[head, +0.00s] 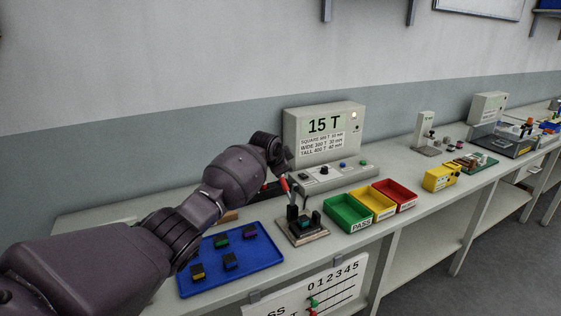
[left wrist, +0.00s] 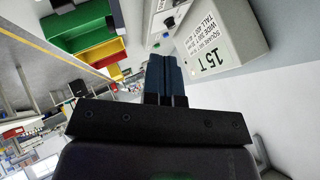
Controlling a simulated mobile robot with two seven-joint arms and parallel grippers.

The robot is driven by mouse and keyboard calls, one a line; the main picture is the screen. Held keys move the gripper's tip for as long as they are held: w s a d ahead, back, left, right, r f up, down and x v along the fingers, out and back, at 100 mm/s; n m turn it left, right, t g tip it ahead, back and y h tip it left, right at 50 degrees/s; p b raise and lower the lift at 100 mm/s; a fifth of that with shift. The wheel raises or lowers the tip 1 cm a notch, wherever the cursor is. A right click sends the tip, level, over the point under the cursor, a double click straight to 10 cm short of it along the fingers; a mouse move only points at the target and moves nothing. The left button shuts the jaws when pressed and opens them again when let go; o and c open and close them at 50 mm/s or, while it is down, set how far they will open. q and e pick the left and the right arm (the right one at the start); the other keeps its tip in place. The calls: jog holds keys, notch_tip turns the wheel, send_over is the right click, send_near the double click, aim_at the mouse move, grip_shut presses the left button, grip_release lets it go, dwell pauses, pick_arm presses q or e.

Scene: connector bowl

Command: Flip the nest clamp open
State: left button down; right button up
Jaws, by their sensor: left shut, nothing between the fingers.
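The nest (head: 309,239) is a small fixture on a tan base near the front of the bench. A dark connector sits in it, and a dark upright clamp post (head: 292,213) stands at its back. The clamp's red-tipped handle (head: 285,185) points up and leans slightly left. My left gripper (head: 286,168) is just above and behind the handle; whether they touch I cannot tell. In the left wrist view its blue-grey fingers (left wrist: 165,76) are together with nothing between them. The nest is not clear there. My right gripper is not in view.
A blue tray (head: 262,262) with several connectors lies left of the nest. Green (head: 347,213), yellow (head: 373,202) and red (head: 395,194) bins stand to its right. The "15 T" tester (head: 325,133) stands behind. Bare bench shows in front of the bins.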

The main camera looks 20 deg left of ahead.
pick_arm(q)
jog(key=v, duration=0.2)
jog(key=shift+s+r, duration=0.25)
jog(key=shift+s, duration=0.05)
dwell(0.5)
jog(key=s+d+r+n+t+h, duration=0.1)
jog(key=d+r+n+t, duration=0.2)
jog(key=d+r+t, duration=0.35)
jog(key=s+f+n+g, duration=0.1)
jog(key=s+f+n, duration=0.1)
jog(key=s+f, duration=0.9)
jog(key=s+a+f+n+g+y, duration=0.1)
jog(key=s+f+n, duration=0.1)
jog(key=s+f, duration=0.9)
jog(key=s+a+f+n+g, duration=0.1)
jog(key=s+f, duration=1)
jog(key=s, duration=1.5)
jog(key=shift+a+f+n+g+y, duration=0.15)
jog(key=shift+f+n+g+y, duration=0.15)
jog(key=shift+f+n+g, duration=0.15)
